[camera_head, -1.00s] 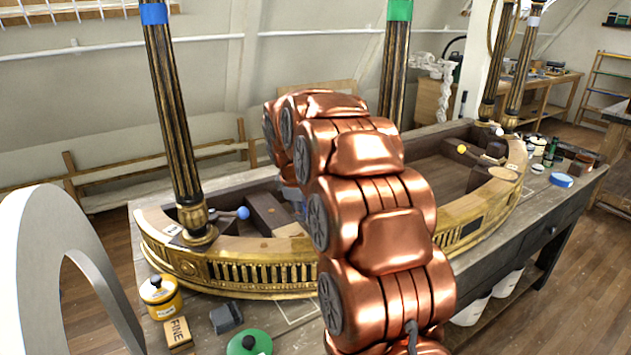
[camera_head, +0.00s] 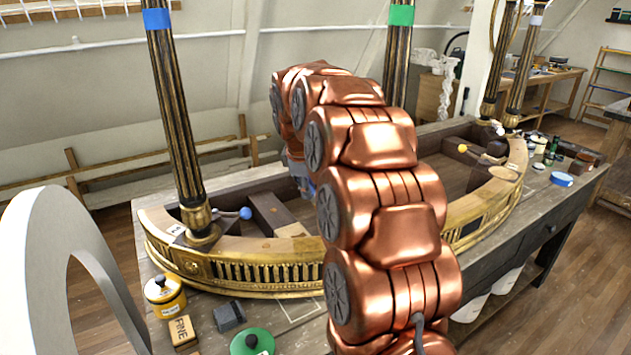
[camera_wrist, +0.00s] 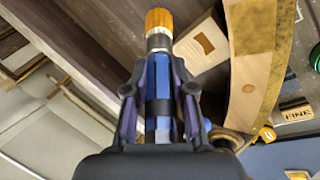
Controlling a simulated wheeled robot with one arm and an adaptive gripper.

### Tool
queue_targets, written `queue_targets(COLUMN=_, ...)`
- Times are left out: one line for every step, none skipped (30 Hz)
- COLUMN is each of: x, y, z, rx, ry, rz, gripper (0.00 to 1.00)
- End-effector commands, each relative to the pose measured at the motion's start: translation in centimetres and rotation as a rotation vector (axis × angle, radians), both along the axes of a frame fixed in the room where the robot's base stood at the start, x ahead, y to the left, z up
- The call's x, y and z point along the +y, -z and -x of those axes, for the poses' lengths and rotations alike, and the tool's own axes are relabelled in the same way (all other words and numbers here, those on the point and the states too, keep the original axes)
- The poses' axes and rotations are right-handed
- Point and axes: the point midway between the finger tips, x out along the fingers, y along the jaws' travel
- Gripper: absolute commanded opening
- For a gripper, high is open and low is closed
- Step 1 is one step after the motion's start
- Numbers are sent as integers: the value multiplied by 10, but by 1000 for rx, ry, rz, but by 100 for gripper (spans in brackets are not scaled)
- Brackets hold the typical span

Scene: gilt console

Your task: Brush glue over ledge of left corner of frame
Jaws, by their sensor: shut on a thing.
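The gilt console frame (camera_head: 240,247) lies on the workbench, its curved front toward me and a pale wood ledge on top. At its left corner a black-and-gold column (camera_head: 178,110) stands on a gilt base. In the wrist view, my gripper (camera_wrist: 159,95) is shut on a blue-handled brush (camera_wrist: 162,85) with a metal collar and orange-brown bristles. The bristle tip appears clear of the wood. The frame's curved ledge (camera_wrist: 250,75) shows to the right of the brush. In the head view my copper arm hides most of the gripper and part of the frame's front.
A yellow pot (camera_head: 165,296), a FINE block (camera_head: 183,331), a grey block (camera_head: 229,316) and a green lid (camera_head: 252,343) lie in front of the frame's left side. A blue-balled stick (camera_head: 245,213) is beside the column base. A second column has green tape (camera_head: 403,12).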

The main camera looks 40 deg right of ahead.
Motion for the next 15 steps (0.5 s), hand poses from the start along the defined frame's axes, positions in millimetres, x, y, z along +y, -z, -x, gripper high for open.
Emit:
queue_targets(x=0, y=-5, z=0, rx=0, ry=0, rz=0, gripper=0)
queue_targets(x=0, y=-6, z=0, rx=0, ry=-1, rz=0, gripper=0)
queue_targets(x=0, y=-9, z=0, rx=0, ry=-1, rz=0, gripper=0)
queue_targets(x=1, y=-10, z=0, rx=0, ry=-1, rz=0, gripper=0)
queue_targets(x=1, y=-12, z=0, rx=0, ry=-1, rz=0, gripper=0)
queue_targets(x=1, y=-15, z=0, rx=0, ry=-1, rz=0, gripper=0)
queue_targets(x=1, y=-17, z=0, rx=1, ry=-2, rz=0, gripper=0)
queue_targets(x=1, y=-18, z=0, rx=1, ry=-2, rz=0, gripper=0)
queue_targets(x=1, y=-21, z=-1, rx=-1, ry=-2, rz=1, gripper=0)
queue_targets(x=1, y=-23, z=-1, rx=-1, ry=-2, rz=1, gripper=0)
queue_targets(x=1, y=-24, z=-1, rx=-2, ry=-2, rz=1, gripper=0)
queue_targets(x=1, y=-26, z=-1, rx=-2, ry=-3, rz=1, gripper=0)
queue_targets(x=1, y=-27, z=-1, rx=-2, ry=-3, rz=1, gripper=0)
queue_targets(x=1, y=-27, z=-1, rx=-2, ry=-3, rz=1, gripper=0)
queue_targets(x=1, y=-28, z=-1, rx=-2, ry=-3, rz=1, gripper=0)
